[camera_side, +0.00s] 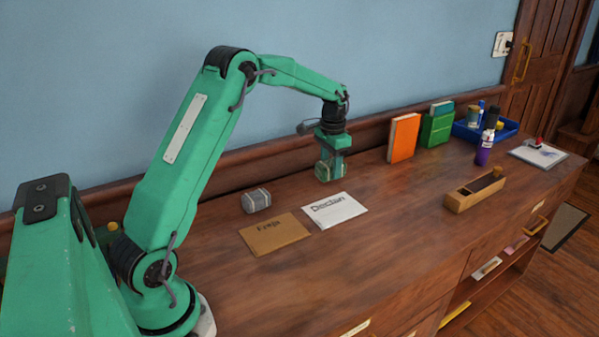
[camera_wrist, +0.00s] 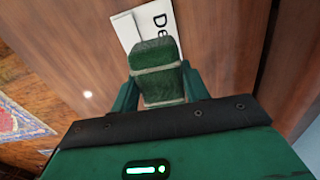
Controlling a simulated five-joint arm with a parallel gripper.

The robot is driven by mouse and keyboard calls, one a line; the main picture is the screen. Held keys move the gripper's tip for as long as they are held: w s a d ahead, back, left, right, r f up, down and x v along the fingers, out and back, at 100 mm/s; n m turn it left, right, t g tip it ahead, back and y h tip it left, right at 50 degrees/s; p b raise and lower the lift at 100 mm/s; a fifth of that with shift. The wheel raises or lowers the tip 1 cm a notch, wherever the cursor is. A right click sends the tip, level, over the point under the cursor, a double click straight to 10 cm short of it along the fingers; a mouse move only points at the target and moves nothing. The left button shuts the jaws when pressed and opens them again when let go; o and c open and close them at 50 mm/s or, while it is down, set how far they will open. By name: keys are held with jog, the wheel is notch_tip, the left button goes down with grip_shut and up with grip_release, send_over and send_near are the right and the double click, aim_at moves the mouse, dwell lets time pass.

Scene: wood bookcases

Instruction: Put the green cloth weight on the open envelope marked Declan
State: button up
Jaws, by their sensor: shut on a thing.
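My gripper (camera_side: 329,172) is shut on the green cloth weight (camera_side: 322,171), which has a pale band. In the wrist view the weight (camera_wrist: 155,60) sits between the two fingers (camera_wrist: 158,82). The white envelope marked Declan (camera_side: 335,209) lies on the wooden top, in front of my gripper in the side view. In the wrist view the envelope (camera_wrist: 128,30) shows beyond the weight, which hides part of it. The weight is held near the envelope's back edge, not over its middle; its exact height above the top is hard to tell.
A brown envelope marked Freja (camera_side: 274,234) lies left of the white one. A grey weight (camera_side: 257,200) stands behind it. The front middle is clear.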

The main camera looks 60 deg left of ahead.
jog(key=s+d+r, duration=0.2)
jog(key=d, duration=1.1)
send_over(334, 209)
jog(key=shift+n, duration=0.3)
notch_tip(334, 209, down, 7)
jog(key=shift+w+f, duration=0.1)
jog(key=shift+f, duration=0.1)
jog(key=shift+f, duration=2)
jog(key=shift+f, duration=0.4)
jog(key=o, duration=1.4)
jog(key=shift+c, duration=0.2)
notch_tip(334, 209, up, 13)
jog(key=shift+f, duration=0.1)
